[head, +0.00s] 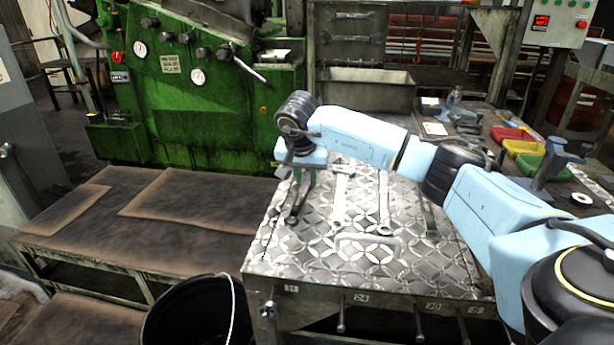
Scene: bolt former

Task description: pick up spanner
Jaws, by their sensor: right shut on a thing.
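The metal plate table top (300,258) bears several spanners. My right gripper (298,178) reaches in from the right and points down at the left part of the plate. It is shut on a dark spanner (294,214), whose lower end shows below the jaws. Its upper end is hidden by the gripper, and I cannot tell whether it is clear of the plate. A light spanner (342,200) lies just right of the gripper, and another spanner (385,212) lies further right. A darker spanner (430,212) lies partly hidden under my right arm. My left gripper is not in view.
A raised handle (368,240) is on the plate near its front. A black bucket (190,318) stands at front left. A green machine (190,110) rises behind low brown platforms (190,195). A bench with red, yellow and green trays (524,148) is at the back right.

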